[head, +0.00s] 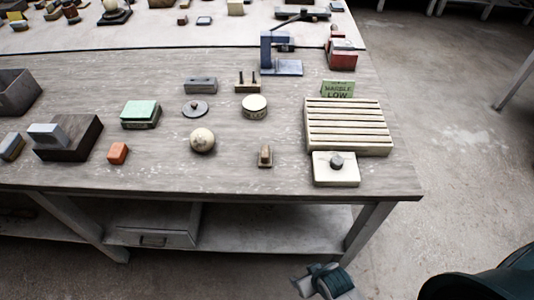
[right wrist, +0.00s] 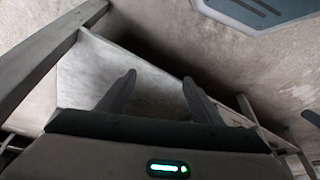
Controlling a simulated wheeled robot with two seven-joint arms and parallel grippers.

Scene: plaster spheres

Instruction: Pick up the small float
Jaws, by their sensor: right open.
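A small brown block with a raised grip (head: 265,156) stands near the front of the table (head: 225,176); it looks like the small float, though its details are too small to be sure. My right gripper (head: 318,281) is low in front of the table, below the tabletop's front edge and well apart from the block. In the right wrist view its two fingers (right wrist: 158,80) are spread, with nothing between them. The block does not show in that view. My left gripper is not in view.
A pale ball (head: 202,141) sits left of the block. A white slab with a dark knob (head: 337,175) and a slatted rack (head: 347,125) stand to its right. An orange block (head: 118,153) is farther left. A lower shelf (head: 270,228) lies under the tabletop.

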